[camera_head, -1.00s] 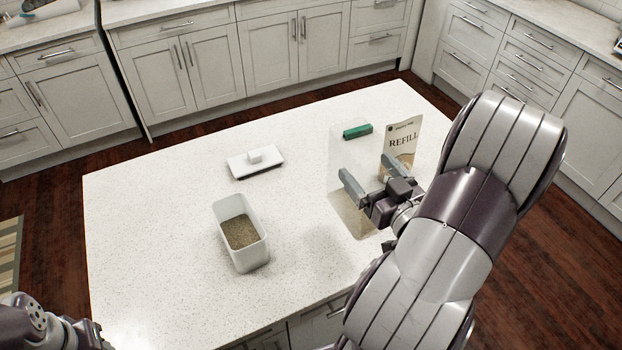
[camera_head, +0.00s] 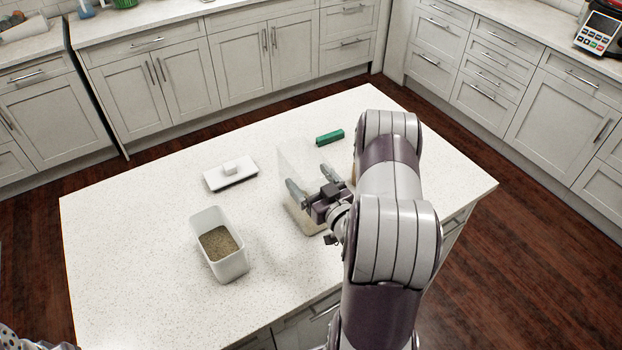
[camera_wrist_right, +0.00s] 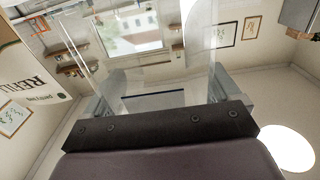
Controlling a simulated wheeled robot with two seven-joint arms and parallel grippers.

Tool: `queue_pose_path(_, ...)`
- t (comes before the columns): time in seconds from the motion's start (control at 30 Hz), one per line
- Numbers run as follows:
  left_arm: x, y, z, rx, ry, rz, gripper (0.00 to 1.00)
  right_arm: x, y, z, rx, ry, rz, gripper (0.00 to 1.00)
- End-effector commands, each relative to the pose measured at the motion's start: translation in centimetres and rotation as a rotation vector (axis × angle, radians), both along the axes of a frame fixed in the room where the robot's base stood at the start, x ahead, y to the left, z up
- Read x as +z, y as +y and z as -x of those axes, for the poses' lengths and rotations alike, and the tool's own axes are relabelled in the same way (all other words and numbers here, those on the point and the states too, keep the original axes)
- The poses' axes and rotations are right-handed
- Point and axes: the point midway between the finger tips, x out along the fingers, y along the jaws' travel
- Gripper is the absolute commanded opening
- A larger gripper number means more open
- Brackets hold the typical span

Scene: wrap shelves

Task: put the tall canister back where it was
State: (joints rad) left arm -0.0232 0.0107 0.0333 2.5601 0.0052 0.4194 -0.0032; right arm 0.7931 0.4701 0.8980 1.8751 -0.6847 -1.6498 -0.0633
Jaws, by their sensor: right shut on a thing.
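The tall canister (camera_head: 289,165) is clear, with grainy tan contents low inside. It stands out over the right-middle part of the island top in the head view. My right gripper (camera_head: 314,182) is shut on it, one finger on each side. In the right wrist view the clear walls (camera_wrist_right: 150,75) rise between the fingers. Whether its base touches the counter is hard to tell. My left gripper is out of view; only a bit of my left arm shows at the bottom left corner.
A white open bin (camera_head: 227,262) with grainy contents stands to the left. A white lid with a knob (camera_head: 231,174) and a green bar (camera_head: 330,137) lie behind. The REFILL bag (camera_wrist_right: 32,85) shows beside the canister in the wrist view; my arm mostly hides it in the head view.

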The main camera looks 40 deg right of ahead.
Motion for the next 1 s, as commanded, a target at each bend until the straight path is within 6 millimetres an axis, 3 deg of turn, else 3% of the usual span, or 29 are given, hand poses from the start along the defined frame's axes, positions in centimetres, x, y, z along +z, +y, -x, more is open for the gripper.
queue_pose_path(0.17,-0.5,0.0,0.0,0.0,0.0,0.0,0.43,-0.4,0.0,0.0,0.0,-0.002,0.0,0.13)
queue_pose_path(0.2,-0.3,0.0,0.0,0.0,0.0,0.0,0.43,-0.3,0.0,0.0,0.0,0.0,0.0,1.0)
queue_pose_path(0.57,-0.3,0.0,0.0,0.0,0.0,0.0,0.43,-0.1,0.0,0.7,-0.002,0.001,0.001,1.0)
queue_pose_path(1.0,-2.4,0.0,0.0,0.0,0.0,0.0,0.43,-0.1,0.9,9.5,-0.007,-0.001,0.0,1.0)
